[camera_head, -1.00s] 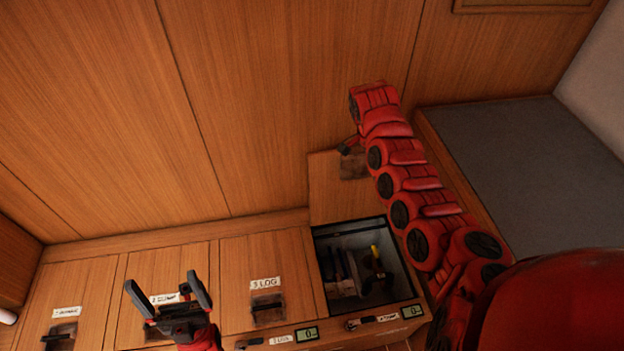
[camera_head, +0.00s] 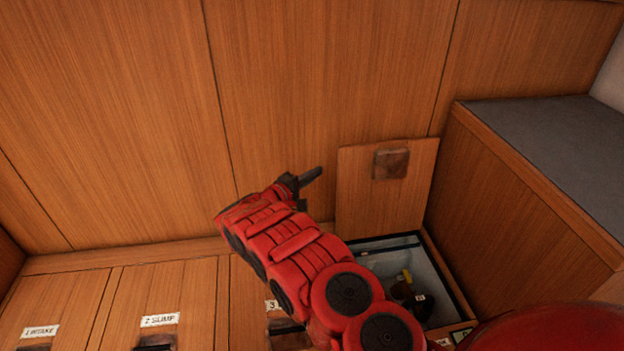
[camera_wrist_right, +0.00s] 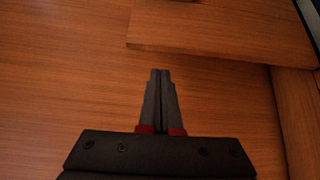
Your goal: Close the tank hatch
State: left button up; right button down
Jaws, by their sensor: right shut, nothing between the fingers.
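The open tank hatch (camera_head: 359,205) is a wooden lid with a dark square plate (camera_head: 391,163), standing upright against the panelled wall behind its opening. The tank (camera_head: 437,262) below is open, with a yellow-topped item and dark items inside; my right arm covers part of it. My right gripper (camera_head: 312,177) is shut and empty, just left of the lid's left edge. In the right wrist view its fingers (camera_wrist_right: 160,95) are together, and a wooden board edge, likely the lid (camera_wrist_right: 205,28), lies beyond the tips. My left gripper is out of view.
Closed hatches labelled 1 INTAKE (camera_head: 40,331) and 2 (camera_head: 160,320) lie in the bench top to the left. A grey-topped wooden block (camera_head: 545,150) stands close on the right. The wall behind is flat panelling.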

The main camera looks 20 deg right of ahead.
jog(key=shift+b+x, duration=1.15)
jog(key=shift+x, duration=2.6)
jog(key=shift+s, duration=0.2)
